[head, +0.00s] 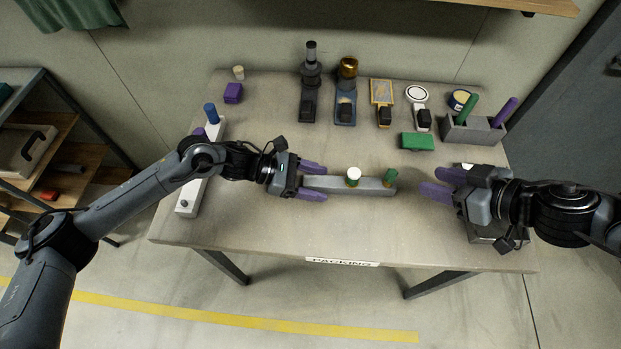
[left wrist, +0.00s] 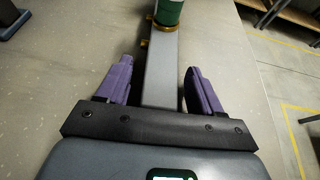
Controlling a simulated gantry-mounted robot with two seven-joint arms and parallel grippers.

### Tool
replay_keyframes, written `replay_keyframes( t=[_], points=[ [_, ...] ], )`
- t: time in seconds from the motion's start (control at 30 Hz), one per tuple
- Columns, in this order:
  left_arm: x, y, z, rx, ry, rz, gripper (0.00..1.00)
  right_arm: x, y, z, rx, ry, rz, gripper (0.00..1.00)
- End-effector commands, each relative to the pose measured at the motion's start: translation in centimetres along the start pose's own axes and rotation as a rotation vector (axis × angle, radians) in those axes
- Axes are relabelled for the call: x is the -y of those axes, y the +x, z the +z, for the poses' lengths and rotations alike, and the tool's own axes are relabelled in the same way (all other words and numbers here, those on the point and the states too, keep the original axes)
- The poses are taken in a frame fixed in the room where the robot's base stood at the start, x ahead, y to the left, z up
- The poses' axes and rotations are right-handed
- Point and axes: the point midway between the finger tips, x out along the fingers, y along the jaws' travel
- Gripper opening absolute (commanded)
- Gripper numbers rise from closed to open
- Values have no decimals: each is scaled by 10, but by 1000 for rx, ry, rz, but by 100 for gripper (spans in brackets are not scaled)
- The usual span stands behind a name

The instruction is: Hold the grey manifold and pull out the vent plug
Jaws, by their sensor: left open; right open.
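The grey manifold (head: 340,186) is a long bar lying on the table's middle. A white-topped green plug (head: 353,176) stands near its middle, and a green plug (head: 390,177) stands near its right end. Which one is the vent plug I cannot tell. My left gripper (head: 318,181) is open at the manifold's left end, its purple fingers on either side of the bar. In the left wrist view the bar (left wrist: 161,75) runs between the open fingers, with a green plug (left wrist: 168,12) in a brass collar beyond. My right gripper (head: 440,182) is open and empty, right of the manifold.
A white bar (head: 188,200) with a blue plug (head: 211,113) lies at the left, partly behind my left arm. Several devices stand along the back. A green block (head: 417,141) and a grey holder (head: 472,131) with green and purple rods are at the back right. The table's front is clear.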

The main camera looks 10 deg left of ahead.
Motion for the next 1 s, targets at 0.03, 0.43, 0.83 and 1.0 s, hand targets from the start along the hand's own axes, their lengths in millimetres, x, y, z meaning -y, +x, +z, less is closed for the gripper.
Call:
replay_keyframes(
  t=[0.03, 0.43, 0.83, 1.0],
  points=[
    [0, 0, 0, 0, 0, 0, 66, 0, 0, 0, 0, 0, 0, 43],
    [0, 0, 0, 0, 0, 0, 22, 0, 0, 0, 0, 0, 0, 43],
    [0, 0, 0, 0, 0, 0, 1, 0, 0, 0, 0, 0, 0, 43],
    [0, 0, 0, 0, 0, 0, 1, 0, 0, 0, 0, 0, 0, 43]
  ],
)
